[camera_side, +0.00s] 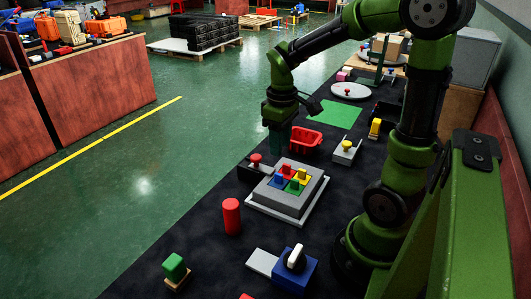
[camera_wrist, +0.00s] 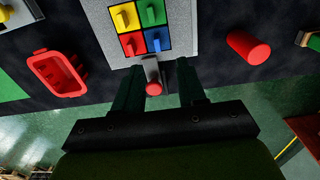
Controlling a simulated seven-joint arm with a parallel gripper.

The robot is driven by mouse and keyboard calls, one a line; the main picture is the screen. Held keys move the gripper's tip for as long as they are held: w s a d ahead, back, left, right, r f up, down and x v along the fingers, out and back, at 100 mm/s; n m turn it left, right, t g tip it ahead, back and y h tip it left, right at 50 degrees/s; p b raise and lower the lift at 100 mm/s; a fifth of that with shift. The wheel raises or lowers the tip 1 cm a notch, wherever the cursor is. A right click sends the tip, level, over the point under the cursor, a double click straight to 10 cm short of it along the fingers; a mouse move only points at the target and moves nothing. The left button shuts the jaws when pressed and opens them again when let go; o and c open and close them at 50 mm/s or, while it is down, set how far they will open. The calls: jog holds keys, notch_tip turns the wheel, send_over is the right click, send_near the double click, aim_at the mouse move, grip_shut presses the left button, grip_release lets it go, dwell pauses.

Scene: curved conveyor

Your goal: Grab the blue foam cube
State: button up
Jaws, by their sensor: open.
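No loose blue foam cube can be made out for sure in either view. Blue shows on a small block (camera_side: 279,180) in the grey four-colour board, also in the wrist view (camera_wrist: 153,40), and on a box (camera_side: 293,272) with a white handle at the front. My gripper (camera_side: 277,145) points down above the mat's left edge, behind the board. In the wrist view my gripper (camera_wrist: 158,68) has its two fingers apart. A red ball knob (camera_wrist: 154,88) shows between them in the picture; it also shows in the side view (camera_side: 255,160). I see nothing held.
A red bin (camera_side: 305,138) stands behind the board (camera_side: 309,199). A red cylinder (camera_side: 231,216) stands in front of it. A green block (camera_side: 174,266) sits on a small base at front left. A green mat (camera_side: 335,115) lies farther back. Dark surface is bare around the cylinder.

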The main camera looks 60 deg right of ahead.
send_over(281, 175)
jog(key=f, duration=0.5)
jog(key=shift+w+a+f, duration=0.15)
jog(key=shift+a+f, duration=0.05)
jog(key=shift+d+f, duration=0.15)
jog(key=shift+f, duration=1.25)
jog(key=shift+d+f, duration=0.15)
jog(key=shift+f, duration=1.2)
grip_shut()
